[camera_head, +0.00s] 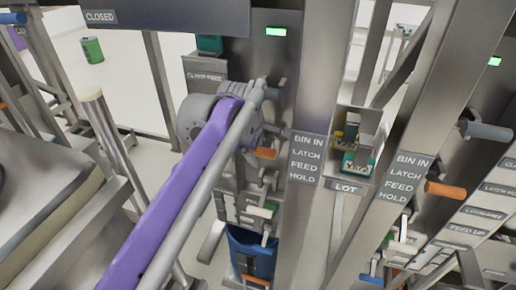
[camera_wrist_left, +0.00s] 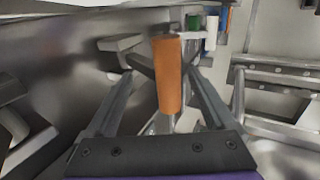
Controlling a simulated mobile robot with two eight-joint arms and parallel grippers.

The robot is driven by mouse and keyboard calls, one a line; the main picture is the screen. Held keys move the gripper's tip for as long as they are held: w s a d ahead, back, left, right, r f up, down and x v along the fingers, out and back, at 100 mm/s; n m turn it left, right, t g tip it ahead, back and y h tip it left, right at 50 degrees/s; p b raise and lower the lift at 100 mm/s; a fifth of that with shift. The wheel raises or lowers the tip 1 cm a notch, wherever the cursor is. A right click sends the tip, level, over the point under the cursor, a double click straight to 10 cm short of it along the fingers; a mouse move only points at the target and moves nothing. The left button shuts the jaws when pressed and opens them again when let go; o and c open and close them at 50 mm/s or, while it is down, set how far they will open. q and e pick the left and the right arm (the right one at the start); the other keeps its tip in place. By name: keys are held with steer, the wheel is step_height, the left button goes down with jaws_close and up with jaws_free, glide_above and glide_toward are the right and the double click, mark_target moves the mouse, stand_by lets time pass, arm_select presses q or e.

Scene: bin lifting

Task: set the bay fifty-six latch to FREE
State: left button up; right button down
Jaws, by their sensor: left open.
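An orange latch handle (camera_head: 265,153) sits on the left bay, left of a post marked BIN IN, LATCH, FEED, HOLD. It also shows in the left wrist view (camera_wrist_left: 168,75), standing between the two fingers of my left gripper (camera_wrist_left: 161,80). These fingers are open, one on each side of the handle; I cannot tell whether either touches it. In the head view my purple left arm hides much of the gripper (camera_head: 267,138). A second orange handle (camera_head: 445,190) is on the right bay. No bay number or FREE mark is legible. My right gripper is not in view.
A blue bin (camera_head: 252,252) stands low in the left bay. A LOT holder (camera_head: 344,187) with yellow and green tags sits between the labelled posts. Grey levers (camera_head: 487,131) stick out near the bays. A CLOSED sign (camera_head: 165,17) hangs above.

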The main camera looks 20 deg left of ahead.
arm_select(q)
jaws_close()
stand_by(0.5)
